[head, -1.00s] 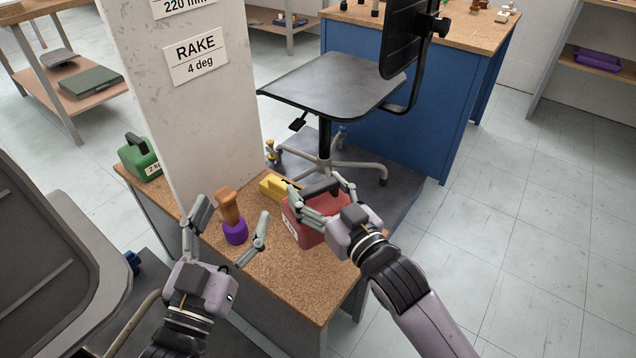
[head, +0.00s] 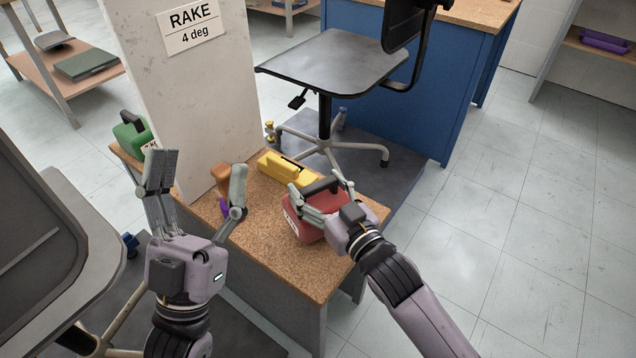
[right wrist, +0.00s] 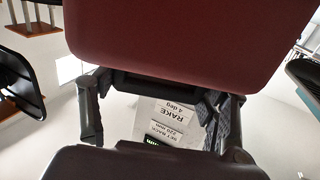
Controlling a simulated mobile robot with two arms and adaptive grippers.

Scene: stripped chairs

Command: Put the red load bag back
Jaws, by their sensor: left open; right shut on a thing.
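The red load bag (head: 312,228) has a dark handle and a white label, and is at the right end of the cork-topped bench (head: 262,262). I cannot tell whether it rests on the top or hangs just above it. My right gripper (head: 323,193) is shut on its handle. In the right wrist view the red bag (right wrist: 190,40) fills the top of the picture, beside the right gripper's fingers (right wrist: 158,115).
A yellow block-like item (head: 284,168) lies behind the red bag. A green load bag (head: 131,135) stands at the bench's far left, past the white post (head: 185,90). A stripped chair (head: 335,70) stands behind on a dark mat. Floor at the right is clear.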

